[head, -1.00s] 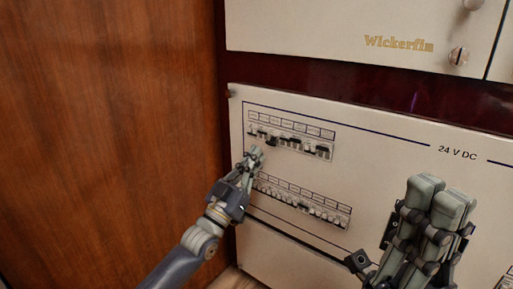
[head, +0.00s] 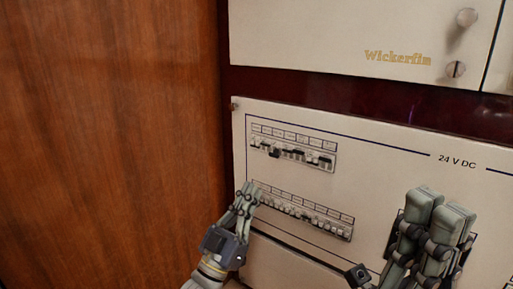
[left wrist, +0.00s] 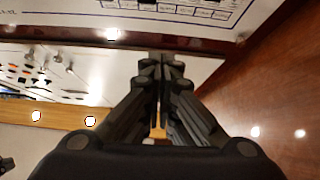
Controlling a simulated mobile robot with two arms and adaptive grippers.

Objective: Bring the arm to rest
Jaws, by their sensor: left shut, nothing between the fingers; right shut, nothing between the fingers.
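My left gripper (head: 249,192) is shut and empty in the head view, in front of the left end of the lower breaker row (head: 303,211). It covers part of that row's left end; I cannot tell if it touches the panel. The upper breaker row (head: 291,151) is in clear view above it, with dark and light toggles. In the left wrist view the left gripper's fingers (left wrist: 160,62) are together with nothing between them. My right gripper (head: 441,207) is shut and empty at the lower right, in front of the panel.
The cream panel (head: 385,178) is marked "24 V DC". A cream "Wickerfin" panel (head: 330,30) with knobs (head: 466,18) is above it. A wooden wall (head: 110,140) stands at the left. The left wrist view shows a panel edge with printed labels (left wrist: 180,10) at the top.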

